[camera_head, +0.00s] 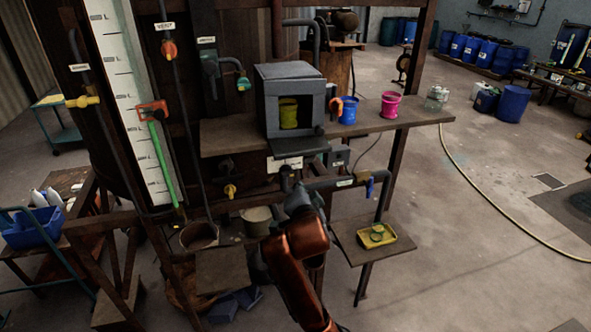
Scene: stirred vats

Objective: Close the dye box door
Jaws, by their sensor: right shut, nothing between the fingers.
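The grey dye box (262,108) stands on the wooden shelf. Its front is open, and a yellow-green container (288,113) shows inside. A dark flap (300,147), which looks like its door, lies lowered at the bottom front edge, out over the shelf's front. My right arm rises from the bottom of the view, copper-coloured. My right gripper (287,180) is small and dark against the pipework, shut and empty, below the flap. I cannot tell whether it touches anything. My left gripper is not in view.
A blue cup (348,110), a pink cup (390,104) and a clear jar (436,98) stand on the shelf right of the box. A pipe with a blue valve handle (370,187) runs right of my gripper. A lower shelf (400,243) holds a yellow tray (376,236).

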